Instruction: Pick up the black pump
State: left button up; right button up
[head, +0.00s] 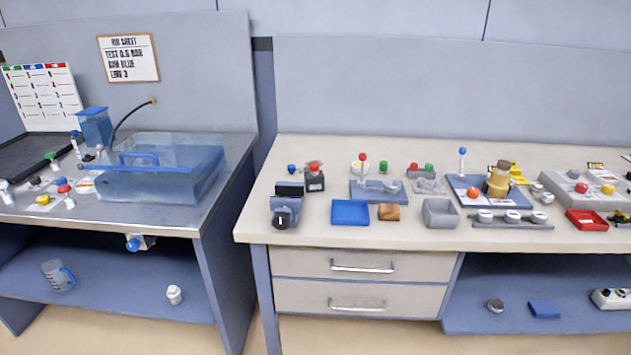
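No item is clearly recognisable as the black pump at this size. A small dark block with a red top (315,179) stands at the back left of the right-hand bench. In front of it is a blue-grey device with a black top and a black round knob (285,205), near the bench's left front. I cannot tell whether either one is the pump. Neither of my grippers shows in the head view.
The right-hand bench (370,235) also carries a blue tray (350,212), a brown block (388,212), a grey bin (440,213) and a red tray (587,220). A clear tank (165,180) stands on the left-hand bench. A gap separates the benches.

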aim_at(314, 183)
jog(key=i+l+u, duration=0.1)
jog(key=l, duration=0.2)
jog(key=i+l, duration=0.15)
jog(key=l, duration=0.15)
jog(key=i+l+u, duration=0.15)
jog(key=l, duration=0.15)
jog(key=l+u, duration=0.1)
jog(key=l, duration=0.25)
jog(key=i, duration=0.05)
